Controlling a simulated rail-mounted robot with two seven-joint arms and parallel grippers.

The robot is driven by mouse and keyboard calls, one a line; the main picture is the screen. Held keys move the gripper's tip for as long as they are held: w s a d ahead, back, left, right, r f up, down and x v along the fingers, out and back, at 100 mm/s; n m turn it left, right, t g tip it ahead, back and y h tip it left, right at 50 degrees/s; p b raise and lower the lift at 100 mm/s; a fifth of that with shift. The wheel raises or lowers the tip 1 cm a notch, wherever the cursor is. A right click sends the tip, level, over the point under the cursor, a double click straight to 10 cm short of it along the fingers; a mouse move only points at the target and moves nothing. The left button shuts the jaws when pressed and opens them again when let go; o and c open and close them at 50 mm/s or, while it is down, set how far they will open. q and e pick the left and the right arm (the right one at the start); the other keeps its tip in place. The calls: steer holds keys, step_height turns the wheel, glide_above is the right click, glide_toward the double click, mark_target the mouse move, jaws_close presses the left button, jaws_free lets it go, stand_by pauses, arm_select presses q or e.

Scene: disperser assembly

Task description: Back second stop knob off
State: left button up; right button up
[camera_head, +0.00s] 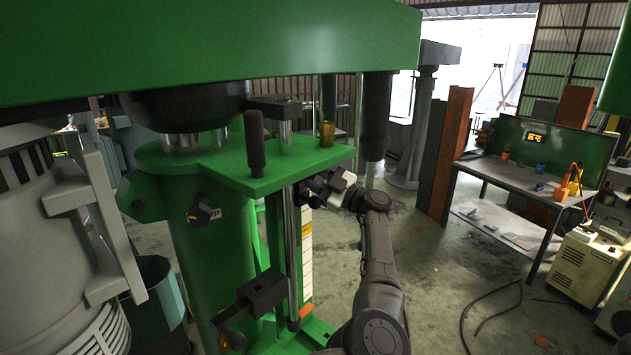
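The green disperser stand (228,255) fills the left and middle. A black knob (203,212) with a small yellow-orange mark sits on the front of its column. A vertical metal rod (291,250) runs below the green plate, with a black block (263,292) beside its lower part. A small orange piece (305,312) shows by the rod's foot. My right arm comes up from the bottom, and its gripper (318,190) is at the rod's upper part, just under the plate. Its fingertips are small and partly hidden, so I cannot tell what they touch. My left gripper is not in view.
The green plate (290,172) with an upright black handle (255,140) lies close above my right gripper. A grey ribbed housing (50,270) blocks the left. A workbench (520,180) stands at the right.

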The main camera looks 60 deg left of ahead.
arm_select(q)
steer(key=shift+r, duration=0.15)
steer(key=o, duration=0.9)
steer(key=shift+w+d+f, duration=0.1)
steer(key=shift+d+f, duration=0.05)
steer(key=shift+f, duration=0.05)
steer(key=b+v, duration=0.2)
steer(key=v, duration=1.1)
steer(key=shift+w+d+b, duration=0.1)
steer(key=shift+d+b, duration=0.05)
steer(key=shift+b, duration=0.15)
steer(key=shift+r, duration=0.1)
